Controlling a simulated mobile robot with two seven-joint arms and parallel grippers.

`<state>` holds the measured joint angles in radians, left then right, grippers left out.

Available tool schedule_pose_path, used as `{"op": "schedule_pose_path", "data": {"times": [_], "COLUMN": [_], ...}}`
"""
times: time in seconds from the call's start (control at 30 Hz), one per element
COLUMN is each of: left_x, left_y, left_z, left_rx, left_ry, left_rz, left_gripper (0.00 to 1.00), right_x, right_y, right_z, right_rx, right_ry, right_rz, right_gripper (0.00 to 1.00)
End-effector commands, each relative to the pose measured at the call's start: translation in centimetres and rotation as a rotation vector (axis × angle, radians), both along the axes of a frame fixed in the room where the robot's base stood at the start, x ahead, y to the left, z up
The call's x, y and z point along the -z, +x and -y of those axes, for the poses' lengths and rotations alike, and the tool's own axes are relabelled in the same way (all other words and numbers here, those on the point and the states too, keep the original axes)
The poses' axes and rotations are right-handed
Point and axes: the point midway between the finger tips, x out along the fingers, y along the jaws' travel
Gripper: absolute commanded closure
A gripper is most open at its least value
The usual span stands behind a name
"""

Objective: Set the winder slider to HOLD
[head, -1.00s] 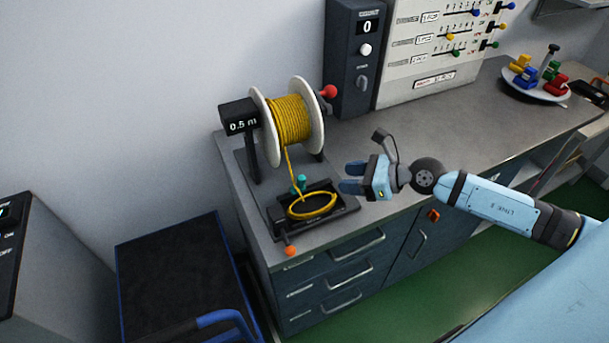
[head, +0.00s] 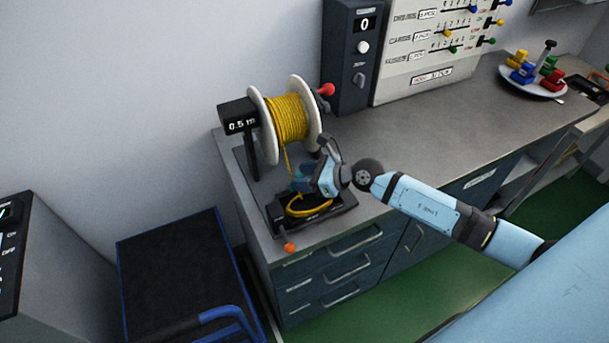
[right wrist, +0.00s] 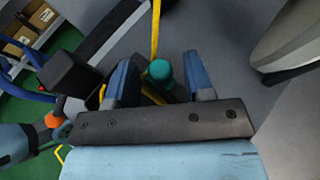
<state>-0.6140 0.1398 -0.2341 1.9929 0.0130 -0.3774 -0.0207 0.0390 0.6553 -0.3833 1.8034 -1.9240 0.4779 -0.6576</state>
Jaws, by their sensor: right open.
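The winder carries a white-flanged reel (head: 311,98) of yellow cord and stands on the bench. Its teal slider knob (right wrist: 160,70) shows in the right wrist view, between the two blue fingers. In the head view my right gripper (head: 303,181) largely hides this knob. The right gripper is open, with its fingers on either side of the knob; I cannot tell whether either touches it. The slider's markings cannot be read. A display (head: 241,125) on the winder reads 0.5 m. My left gripper is in neither view.
A coil of yellow cord (head: 309,208) lies in the black tray below the reel. An orange-knobbed lever (head: 289,247) sticks out in front. A red knob (head: 326,90) is beside the reel. A dark control box (head: 347,83) stands behind.

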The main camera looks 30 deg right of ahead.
Motion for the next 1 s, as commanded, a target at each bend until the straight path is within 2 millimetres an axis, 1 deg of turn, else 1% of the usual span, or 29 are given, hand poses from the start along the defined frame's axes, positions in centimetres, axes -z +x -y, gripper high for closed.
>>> {"op": "schedule_pose_path", "data": {"times": [0.03, 0.07, 0.1, 0.17, 0.2, 0.23, 0.37, 0.43, 0.47, 0.6, 0.73, 0.83, 1.0], "left_x": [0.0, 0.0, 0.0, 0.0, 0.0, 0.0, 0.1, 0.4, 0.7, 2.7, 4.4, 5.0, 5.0], "left_y": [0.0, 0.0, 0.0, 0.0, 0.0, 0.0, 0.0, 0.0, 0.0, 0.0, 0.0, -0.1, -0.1], "left_z": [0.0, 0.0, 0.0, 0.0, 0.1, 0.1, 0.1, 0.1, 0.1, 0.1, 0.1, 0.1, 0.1], "left_rx": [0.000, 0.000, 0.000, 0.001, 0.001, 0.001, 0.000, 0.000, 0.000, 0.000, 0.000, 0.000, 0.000], "left_ry": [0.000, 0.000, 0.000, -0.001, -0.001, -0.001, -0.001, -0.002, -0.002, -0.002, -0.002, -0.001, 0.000], "left_rz": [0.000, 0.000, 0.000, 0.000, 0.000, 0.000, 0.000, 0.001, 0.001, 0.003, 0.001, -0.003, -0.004], "left_gripper": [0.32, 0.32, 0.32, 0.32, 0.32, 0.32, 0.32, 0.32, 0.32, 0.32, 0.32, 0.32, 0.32], "right_x": [0.0, 0.0, 0.0, 0.0, 0.0, 0.0, 0.0, 0.2, 0.3, 0.8, 0.7, 0.4, 0.1], "right_y": [0.0, 0.0, 0.0, 0.0, 0.0, 0.0, 0.0, 0.0, -0.1, -0.2, -0.4, -0.4, -0.5], "right_z": [0.0, 0.0, 0.0, 0.0, 0.0, 0.0, 0.1, 0.6, 0.9, 3.8, 6.1, 7.1, 7.5], "right_rx": [0.000, 0.000, 0.000, 0.000, 0.000, 0.000, 0.000, 0.001, 0.001, 0.002, 0.001, 0.000, 0.001], "right_ry": [0.000, 0.000, 0.000, 0.000, 0.000, 0.000, 0.000, -0.002, -0.002, -0.006, -0.003, -0.003, -0.002], "right_rz": [0.000, 0.000, 0.000, 0.000, 0.000, 0.000, 0.000, 0.000, 0.000, 0.000, -0.001, 0.000, -0.001], "right_gripper": [0.56, 0.63, 0.73, 0.86, 0.96, 1.00, 1.00, 1.00, 1.00, 1.00, 1.00, 1.00, 1.00]}}
